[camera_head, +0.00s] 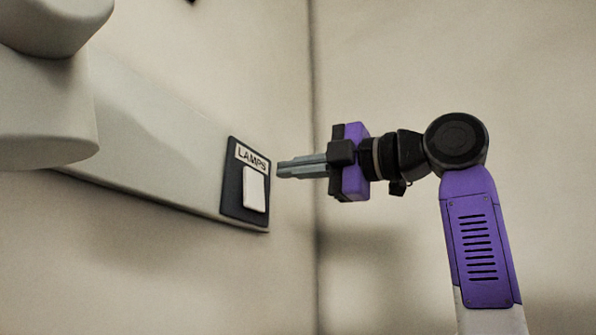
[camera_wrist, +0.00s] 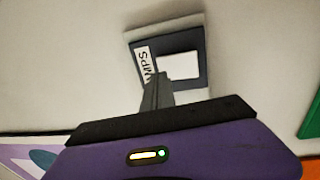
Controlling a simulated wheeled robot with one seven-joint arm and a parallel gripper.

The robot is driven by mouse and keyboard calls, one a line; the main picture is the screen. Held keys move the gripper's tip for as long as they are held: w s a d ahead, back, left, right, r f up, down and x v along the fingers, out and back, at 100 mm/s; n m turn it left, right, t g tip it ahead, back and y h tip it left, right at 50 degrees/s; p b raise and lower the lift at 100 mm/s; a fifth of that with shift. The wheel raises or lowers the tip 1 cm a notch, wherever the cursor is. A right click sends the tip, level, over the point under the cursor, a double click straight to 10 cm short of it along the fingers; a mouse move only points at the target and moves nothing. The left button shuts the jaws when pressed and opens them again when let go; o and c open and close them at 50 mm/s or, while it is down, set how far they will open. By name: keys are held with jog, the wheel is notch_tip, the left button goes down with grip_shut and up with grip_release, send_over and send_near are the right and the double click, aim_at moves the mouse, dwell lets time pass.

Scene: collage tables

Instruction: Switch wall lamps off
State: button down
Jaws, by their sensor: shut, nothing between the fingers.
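The lamp switch is a dark plate (camera_head: 232,196) labelled "LAMPS" with a white rocker (camera_head: 255,190), fixed at the right end of a grey panel on the wall. My gripper (camera_head: 280,169) is shut and empty, with its fingertips pointing left at the switch, a little right of the rocker's upper edge. In the wrist view the fingers (camera_wrist: 158,80) overlap the lower left of the switch plate (camera_wrist: 200,40) and cover part of the label, beside the white rocker (camera_wrist: 179,66). Whether the tips touch the switch cannot be told. No lamp is clearly in view.
The grey panel (camera_head: 150,140) runs along the left wall. A wall corner (camera_head: 314,110) stands behind my gripper. The wrist view shows a green object (camera_wrist: 312,118) at the right edge and a coloured picture (camera_wrist: 25,158) at lower left. The space around my wrist looks clear.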

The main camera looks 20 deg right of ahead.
jog(key=s+d+r+b, duration=0.1)
jog(key=s+d+b, duration=0.2)
jog(key=s+d, duration=0.3)
jog(key=shift+s+r, duration=0.15)
jog(key=shift+s, duration=0.75)
